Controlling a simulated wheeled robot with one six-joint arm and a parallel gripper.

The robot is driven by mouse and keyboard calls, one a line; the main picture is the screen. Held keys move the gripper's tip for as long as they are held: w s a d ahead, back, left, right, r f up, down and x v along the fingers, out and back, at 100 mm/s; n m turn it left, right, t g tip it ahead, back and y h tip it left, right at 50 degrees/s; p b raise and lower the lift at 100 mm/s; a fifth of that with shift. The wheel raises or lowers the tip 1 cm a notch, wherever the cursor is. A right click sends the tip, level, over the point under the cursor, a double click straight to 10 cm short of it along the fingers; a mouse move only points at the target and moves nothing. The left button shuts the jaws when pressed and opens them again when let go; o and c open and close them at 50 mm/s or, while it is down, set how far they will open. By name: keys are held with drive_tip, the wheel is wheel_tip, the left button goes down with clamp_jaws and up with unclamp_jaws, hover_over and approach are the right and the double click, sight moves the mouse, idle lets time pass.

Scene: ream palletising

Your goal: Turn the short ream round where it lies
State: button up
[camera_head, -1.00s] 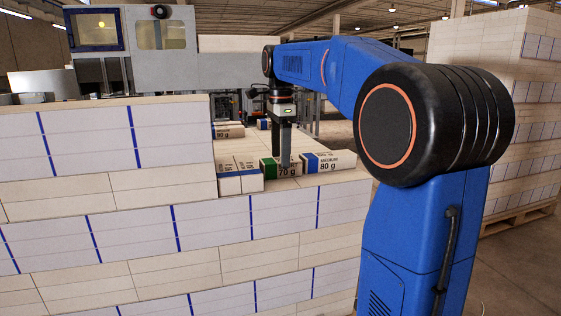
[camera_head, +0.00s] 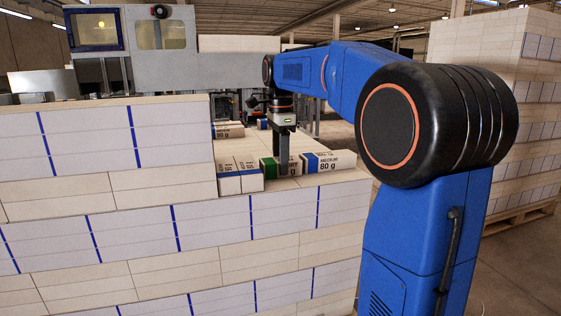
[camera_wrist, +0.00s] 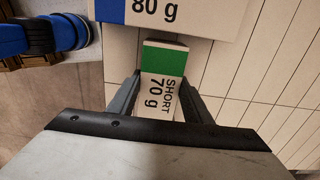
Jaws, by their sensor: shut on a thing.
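The short ream (camera_wrist: 162,64) is cream-white with a green band and the print "SHORT 70 g". In the wrist view it lies between the two fingers of my gripper (camera_wrist: 161,82), which are shut on its sides. Its near end is hidden behind my gripper's body. In the head view its green end (camera_head: 268,168) shows among the other reams on top of the stack. There my gripper (camera_head: 284,172) reaches down onto it from above, and a finger covers part of its print.
A blue-banded "MEDIUM 80 g" ream (camera_head: 330,161) lies close to the right of the short ream. White reams with blue ends (camera_head: 240,182) lie to its left. A higher stack (camera_head: 100,140) stands at left. A tall pallet stack (camera_head: 530,110) stands at right.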

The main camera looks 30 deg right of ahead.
drive_tip(key=shift+r, duration=0.1)
drive_tip(key=n, duration=0.4)
drive_tip(key=shift+n, duration=1)
drive_tip(key=n, duration=0.2)
drive_tip(key=shift+n, duration=2)
drive_tip(key=shift+n, duration=0.8)
drive_tip(key=n, duration=0.4)
